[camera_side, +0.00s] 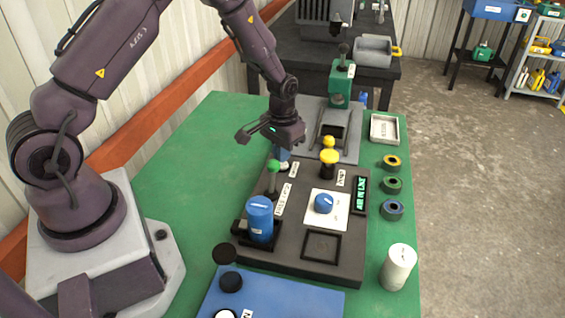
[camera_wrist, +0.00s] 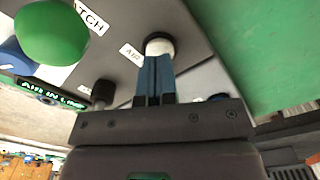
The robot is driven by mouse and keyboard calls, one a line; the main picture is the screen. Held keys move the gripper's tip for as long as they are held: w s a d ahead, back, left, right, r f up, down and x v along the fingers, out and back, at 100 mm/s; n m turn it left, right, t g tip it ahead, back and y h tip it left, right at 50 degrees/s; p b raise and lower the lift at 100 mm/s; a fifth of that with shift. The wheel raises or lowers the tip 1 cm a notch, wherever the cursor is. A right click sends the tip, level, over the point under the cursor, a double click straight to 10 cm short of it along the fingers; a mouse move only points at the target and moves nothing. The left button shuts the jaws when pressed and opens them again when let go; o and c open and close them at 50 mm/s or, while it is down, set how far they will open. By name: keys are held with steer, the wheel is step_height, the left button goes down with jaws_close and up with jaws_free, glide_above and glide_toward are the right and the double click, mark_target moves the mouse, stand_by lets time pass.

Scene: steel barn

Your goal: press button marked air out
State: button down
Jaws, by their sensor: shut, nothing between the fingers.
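My gripper (camera_side: 282,158) is shut and empty, its blue fingers pointing down over the far left corner of the dark control panel (camera_side: 291,251). In the wrist view the closed fingertips (camera_wrist: 157,60) lie right at a white round button (camera_wrist: 160,45) with a dark collar. I cannot tell whether they touch it. A small white label (camera_wrist: 131,53) beside this button seems to start with "AIR"; the rest is too small to read. In the side view the label (camera_side: 294,169) shows beside the fingers, which mostly hide the button. A lit display (camera_side: 361,194) reads "AIR IN LINE".
The panel also carries a green ball lever (camera_side: 272,165) by a "LATCH" label, a blue knob (camera_side: 324,203), a yellow knob (camera_side: 329,157) and a blue cylinder (camera_side: 260,218). Tape rolls (camera_side: 391,185) and a white cylinder (camera_side: 398,267) stand right. The green bench is clear at left.

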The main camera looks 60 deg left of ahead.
steer(key=shift+f, duration=0.8)
steer(key=shift+r, duration=3.8)
steer(key=s+d+r+m+t, duration=0.1)
steer(key=s+d+r, duration=0.3)
steer(key=s+r, duration=0.6)
steer(key=s+d+r+m+t, duration=0.2)
steer(key=s+d+r+t, duration=0.2)
steer(key=s+r, duration=0.7)
step_height(320, 180, up, 2)
steer(key=shift+d+r+t, duration=0.15)
steer(key=shift+d+t, duration=0.15)
steer(key=shift+d, duration=0.1)
